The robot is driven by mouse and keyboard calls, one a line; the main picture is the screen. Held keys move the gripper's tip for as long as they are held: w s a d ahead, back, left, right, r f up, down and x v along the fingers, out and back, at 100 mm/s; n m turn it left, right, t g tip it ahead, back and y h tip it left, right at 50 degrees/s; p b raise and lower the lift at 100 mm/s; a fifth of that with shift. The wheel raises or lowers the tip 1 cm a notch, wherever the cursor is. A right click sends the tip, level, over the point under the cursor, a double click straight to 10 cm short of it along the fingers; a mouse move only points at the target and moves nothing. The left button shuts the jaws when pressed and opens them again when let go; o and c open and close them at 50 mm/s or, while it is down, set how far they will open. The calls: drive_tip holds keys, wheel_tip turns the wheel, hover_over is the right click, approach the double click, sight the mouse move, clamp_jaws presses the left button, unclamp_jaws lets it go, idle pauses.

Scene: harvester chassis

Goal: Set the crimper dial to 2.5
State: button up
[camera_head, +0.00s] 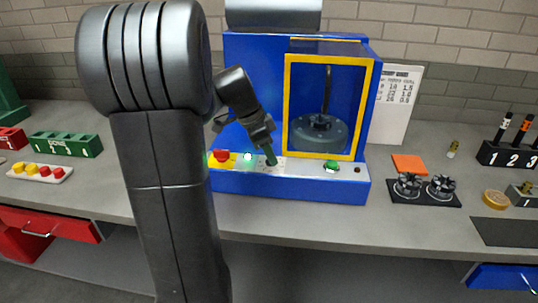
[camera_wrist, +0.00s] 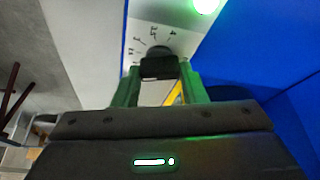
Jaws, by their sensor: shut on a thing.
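The blue crimper (camera_head: 290,187) stands on the bench with a yellow-framed window (camera_head: 322,158) and a pale control panel along its front. The black dial (camera_wrist: 158,52) sits on the white panel, with small printed numbers around its far side in the wrist view. My gripper (camera_wrist: 160,70) is shut on the dial, its green fingers on either side of it. In the head view my gripper (camera_head: 270,158) reaches down to the panel and hides the dial. The dial's exact setting cannot be read.
On the panel are a red button on yellow (camera_head: 222,157), a lit green lamp (camera_head: 247,156) and a green button (camera_head: 331,166). A printed chart (camera_head: 398,95) stands behind. Black fittings (camera_head: 425,188) lie right, green bins (camera_head: 66,144) left. The front bench strip is clear.

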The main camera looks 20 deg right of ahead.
drive_tip(key=shift+w+m+g, duration=0.1)
drive_tip(key=shift+m+g, duration=0.3)
drive_tip(key=shift+m, duration=1.1)
drive_tip(key=o, duration=1)
drive_tip(key=v, duration=1.3)
drive_tip(key=shift+w+r, duration=0.2)
drive_tip(key=shift+r, duration=0.25)
drive_tip(key=shift+d, duration=0.1)
